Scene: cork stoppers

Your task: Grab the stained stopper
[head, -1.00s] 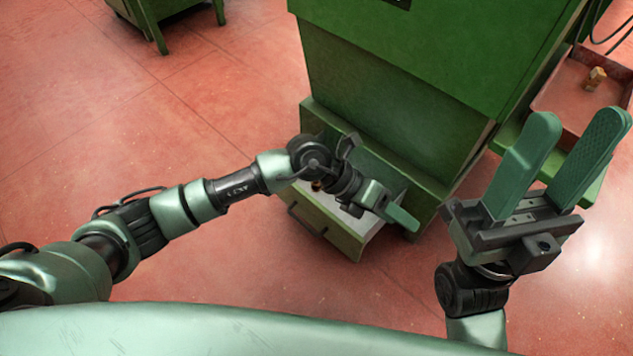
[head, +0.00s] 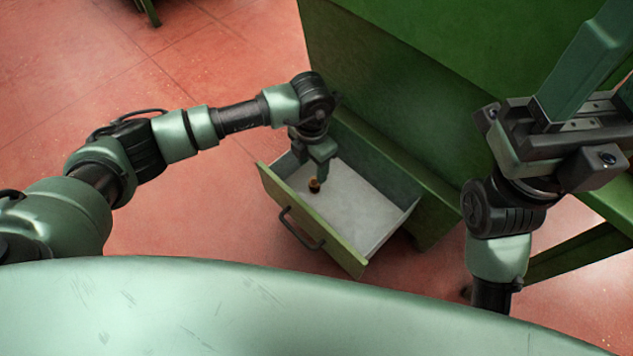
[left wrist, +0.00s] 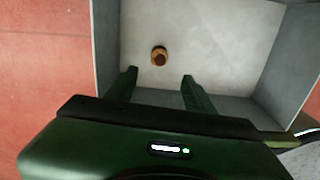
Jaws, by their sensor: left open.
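A small tan cork stopper (head: 314,187) with a dark reddish-brown end stands on the pale floor of an open drawer (head: 352,208). The stopper also shows in the left wrist view (left wrist: 159,57), just beyond the fingertips and roughly centred between them. My left gripper (head: 319,178) points down into the drawer, right at the stopper in the head view. In the left wrist view my left gripper (left wrist: 159,78) is open, with nothing between its fingers. My right gripper (head: 606,72) is raised at the right, its fingers apart and empty, partly cut off by the frame.
The drawer's front (head: 308,228) has a dark handle (head: 300,229), and its walls surround the stopper. A green cabinet (head: 400,70) rises behind the drawer. Red floor (head: 200,240) lies open to the left. The rest of the drawer is empty.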

